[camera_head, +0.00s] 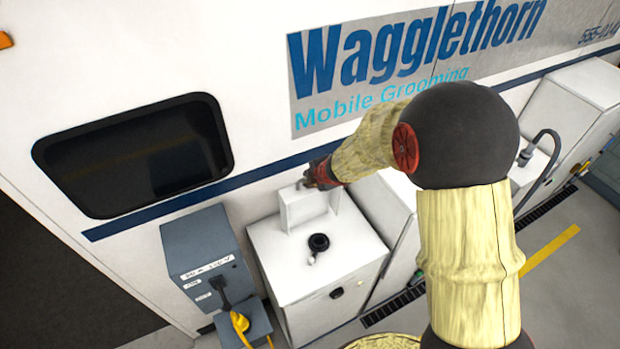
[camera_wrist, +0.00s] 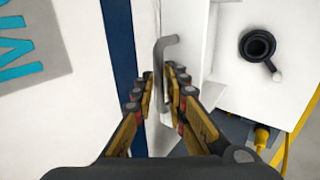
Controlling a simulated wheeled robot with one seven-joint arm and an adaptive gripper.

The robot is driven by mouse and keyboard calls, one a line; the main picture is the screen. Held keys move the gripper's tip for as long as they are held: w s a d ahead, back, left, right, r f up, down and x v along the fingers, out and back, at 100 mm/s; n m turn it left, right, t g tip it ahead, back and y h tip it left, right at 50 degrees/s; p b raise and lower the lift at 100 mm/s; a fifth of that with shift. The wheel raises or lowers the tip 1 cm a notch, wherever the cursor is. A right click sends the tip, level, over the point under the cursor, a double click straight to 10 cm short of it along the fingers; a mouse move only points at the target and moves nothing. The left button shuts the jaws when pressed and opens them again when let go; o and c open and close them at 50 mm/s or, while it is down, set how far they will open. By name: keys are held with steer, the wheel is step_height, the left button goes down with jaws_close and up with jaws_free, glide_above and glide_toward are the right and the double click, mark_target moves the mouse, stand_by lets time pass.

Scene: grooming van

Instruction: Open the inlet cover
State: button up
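A white upright box (camera_head: 308,207) stands at the back of a white cabinet top, against the van wall. A grey bent bar handle (camera_wrist: 167,45) shows on this white part in the wrist view. My gripper (camera_wrist: 160,78) has its fingers apart, one on each side of the handle; whether either touches it is unclear. In the head view my gripper (camera_head: 309,181) is at the top of the box. A black round port (camera_head: 318,242) with a small pale-tipped lever is on the cabinet top, also in the wrist view (camera_wrist: 257,46). Which part is the inlet cover is not certain.
The white cabinet (camera_head: 335,295) stands beside a grey box (camera_head: 205,255) with a yellow plug (camera_head: 239,321). The van wall (camera_head: 255,120) is close behind. Another white cabinet (camera_head: 388,205) stands to the right, partly hidden by my arm.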

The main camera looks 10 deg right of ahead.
steer(key=v, duration=1.2)
stand_by(0.3)
steer(key=shift+d, duration=0.1)
stand_by(0.3)
